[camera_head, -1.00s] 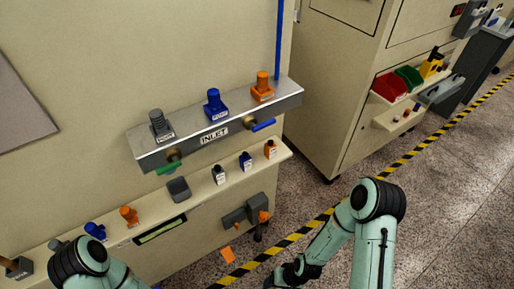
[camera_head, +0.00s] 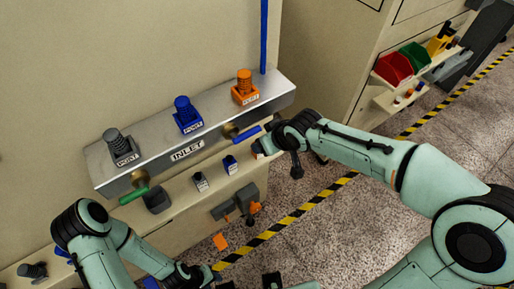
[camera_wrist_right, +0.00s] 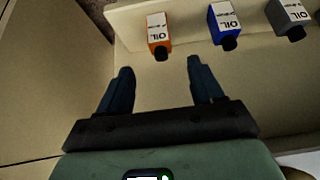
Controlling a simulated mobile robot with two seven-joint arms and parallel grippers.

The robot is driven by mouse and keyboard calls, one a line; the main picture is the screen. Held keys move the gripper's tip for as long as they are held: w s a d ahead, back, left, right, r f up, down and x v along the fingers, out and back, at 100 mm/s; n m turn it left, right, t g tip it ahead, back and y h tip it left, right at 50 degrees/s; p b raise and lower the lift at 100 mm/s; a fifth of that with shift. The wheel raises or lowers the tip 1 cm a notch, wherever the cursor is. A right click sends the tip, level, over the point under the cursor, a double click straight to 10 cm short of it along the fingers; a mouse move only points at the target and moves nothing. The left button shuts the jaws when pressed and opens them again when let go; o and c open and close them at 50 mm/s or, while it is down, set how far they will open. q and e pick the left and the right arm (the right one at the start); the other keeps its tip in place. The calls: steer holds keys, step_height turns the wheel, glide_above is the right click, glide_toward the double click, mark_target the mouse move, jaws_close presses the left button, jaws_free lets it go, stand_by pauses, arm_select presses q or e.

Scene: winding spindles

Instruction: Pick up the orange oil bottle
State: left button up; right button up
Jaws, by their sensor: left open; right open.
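The orange oil bottle (camera_wrist_right: 158,36) stands on the shelf in the right wrist view, with a white OIL label. My right gripper (camera_wrist_right: 160,68) is open and empty. Its two dark fingers point toward the bottle, which lies beyond the fingertips, roughly between their lines. In the head view my right wrist and hand largely hide the bottle (camera_head: 257,149); only a bit of orange and label shows. My left gripper (camera_head: 270,281) is open at the bottom edge of the head view, partly cut off and away from the shelf.
A blue oil bottle (camera_wrist_right: 224,25) and a grey one (camera_wrist_right: 289,18) stand beside the orange one on the shelf (camera_head: 180,190). Above is the metal INLET ledge (camera_head: 165,160) with grey, blue and orange fittings and a blue-handled valve (camera_head: 246,134). A wall is left in the wrist view.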

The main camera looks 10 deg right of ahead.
steer(key=b+x, duration=0.1)
steer(key=x, duration=0.8)
steer(key=shift+s, duration=0.1)
steer(key=c, duration=1.1)
